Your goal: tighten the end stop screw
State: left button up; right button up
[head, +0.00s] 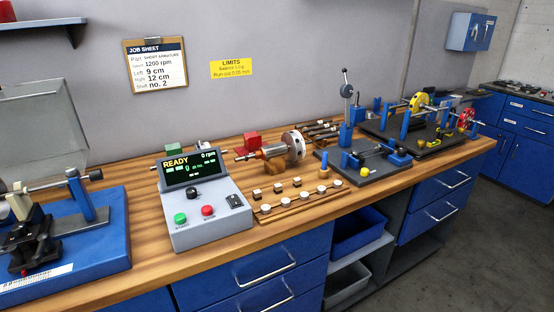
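Neither of my grippers shows in the head view. At the left, a blue machine base (85,250) stands on the wooden bench. A blue upright post (80,198) rises from it. A round black knob (96,175) sits at the right of the post's top, in line with a grey shaft (45,186). The knob may be the end stop screw, but I cannot tell for sure, nor how tight it is. A black carriage (28,238) stands on the base, and the shaft's left end is cut off by the frame.
A clear raised cover (38,120) is behind the machine. A grey control box (205,212) reads READY, 0 rpm. A rotor (293,147), a wooden rack (298,199) with white pieces and a dark fixture plate (365,170) stand to the right. Bare bench (150,235) lies left of the box.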

aim_at(72, 171)
jog(key=u, duration=1.95)
